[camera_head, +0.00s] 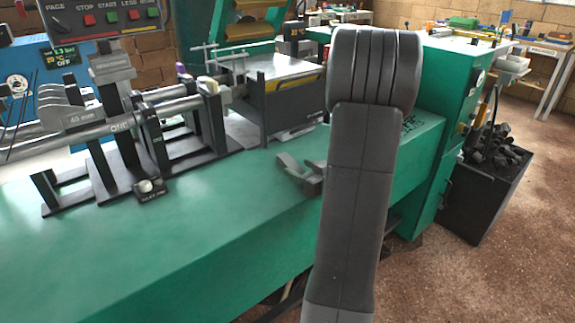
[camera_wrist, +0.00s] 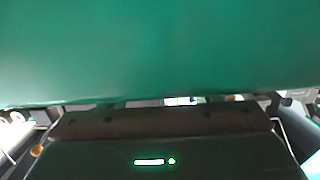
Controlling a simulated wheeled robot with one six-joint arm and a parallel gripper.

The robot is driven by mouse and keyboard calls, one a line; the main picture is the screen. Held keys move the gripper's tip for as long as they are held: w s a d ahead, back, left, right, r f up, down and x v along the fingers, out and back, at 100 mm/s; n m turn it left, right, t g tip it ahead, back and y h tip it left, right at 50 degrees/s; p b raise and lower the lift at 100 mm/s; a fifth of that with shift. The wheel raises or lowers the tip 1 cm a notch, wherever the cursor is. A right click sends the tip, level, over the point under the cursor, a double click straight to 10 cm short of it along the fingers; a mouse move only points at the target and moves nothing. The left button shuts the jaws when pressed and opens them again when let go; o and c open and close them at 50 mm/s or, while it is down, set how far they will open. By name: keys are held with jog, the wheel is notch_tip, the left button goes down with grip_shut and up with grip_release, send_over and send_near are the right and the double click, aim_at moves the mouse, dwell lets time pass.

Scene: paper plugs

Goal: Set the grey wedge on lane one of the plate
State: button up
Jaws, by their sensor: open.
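My gripper (camera_head: 300,174) shows as grey fingers just left of my upright arm link, over the green bench top. Its jaws are open, and I see nothing between them; my arm hides part of it. I cannot pick out the plate's lane one in either view. A flat metal top (camera_head: 285,67) sits on a dark box behind my gripper. The wrist view shows mostly green surface (camera_wrist: 160,50).
A rod on black stands (camera_head: 170,115) fills the bench's back left. A small black block (camera_head: 150,189) with pale knobs lies in front of it. The green bench top (camera_head: 120,250) is clear toward the front. A black bin (camera_head: 485,195) of dark pieces stands at right.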

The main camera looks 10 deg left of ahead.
aim_at(292, 164)
jog(key=shift+x, duration=1.95)
jog(key=shift+w+d, duration=0.1)
jog(key=c, duration=1.1)
